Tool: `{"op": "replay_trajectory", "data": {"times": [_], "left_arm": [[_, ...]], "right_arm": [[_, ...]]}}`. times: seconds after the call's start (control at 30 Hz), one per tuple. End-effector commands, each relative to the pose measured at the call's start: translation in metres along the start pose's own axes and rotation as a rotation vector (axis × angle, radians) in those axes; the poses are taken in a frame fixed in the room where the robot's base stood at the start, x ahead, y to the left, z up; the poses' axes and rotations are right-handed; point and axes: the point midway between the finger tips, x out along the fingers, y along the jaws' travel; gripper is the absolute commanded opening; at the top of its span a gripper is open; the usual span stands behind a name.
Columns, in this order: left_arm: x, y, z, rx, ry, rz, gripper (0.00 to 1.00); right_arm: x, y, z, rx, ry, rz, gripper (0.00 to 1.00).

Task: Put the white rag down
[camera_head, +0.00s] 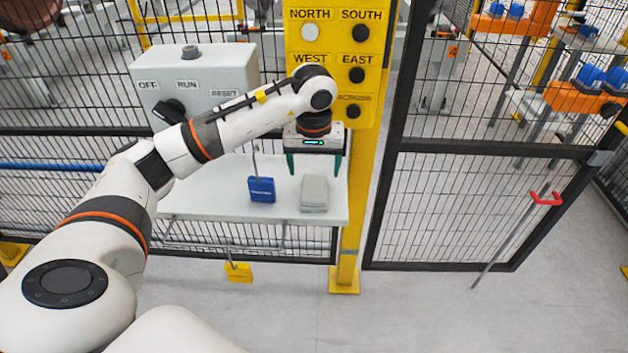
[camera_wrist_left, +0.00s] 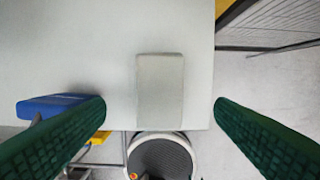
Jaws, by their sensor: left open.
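The white rag (camera_head: 314,193) is a folded, pale grey-white block lying flat on the white shelf (camera_head: 225,205), near its right end. It also shows in the left wrist view (camera_wrist_left: 160,92), midway across between the two green fingers and ahead of their tips. My left gripper (camera_head: 314,172) is open and empty, pointing down above the rag, its fingers spread wider than the rag. Nothing is held between the fingers. My right gripper is not in view.
A blue padlock-like tag (camera_head: 262,189) stands on the shelf left of the rag. A grey control box (camera_head: 195,80) and a yellow button panel (camera_head: 334,60) rise behind. A mesh gate (camera_head: 470,210) is at the right. A yellow tag (camera_head: 238,272) hangs below the shelf.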

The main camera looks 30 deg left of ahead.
Motion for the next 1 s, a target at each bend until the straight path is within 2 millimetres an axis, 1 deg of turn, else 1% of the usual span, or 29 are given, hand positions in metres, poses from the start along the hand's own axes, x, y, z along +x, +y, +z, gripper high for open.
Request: {"op": "replay_trajectory", "data": {"times": [0.03, 0.1, 0.2, 0.33, 0.87, 0.93, 1.0], "left_arm": [[-0.011, 0.000, 0.001, 0.000, -0.005, -0.002, 0.78], [-0.024, 0.000, 0.001, 0.000, -0.004, -0.001, 0.78], [-0.037, 0.000, 0.001, -0.001, -0.002, 0.000, 0.78], [-0.046, 0.000, 0.000, -0.001, 0.000, 0.000, 0.78], [-0.047, 0.000, 0.000, -0.001, 0.001, 0.001, 0.78], [-0.046, -0.002, -0.001, 0.000, 0.004, -0.007, 0.78], [-0.041, -0.012, -0.007, 0.000, 0.020, -0.043, 0.78]], "right_arm": [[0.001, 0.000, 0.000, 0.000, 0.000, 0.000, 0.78], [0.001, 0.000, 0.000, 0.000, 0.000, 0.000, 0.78], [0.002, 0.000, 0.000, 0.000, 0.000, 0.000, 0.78], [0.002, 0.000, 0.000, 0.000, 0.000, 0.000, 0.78], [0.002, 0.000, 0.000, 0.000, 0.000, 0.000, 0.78], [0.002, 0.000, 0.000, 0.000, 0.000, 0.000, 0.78], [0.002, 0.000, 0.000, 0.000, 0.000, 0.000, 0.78]]}}
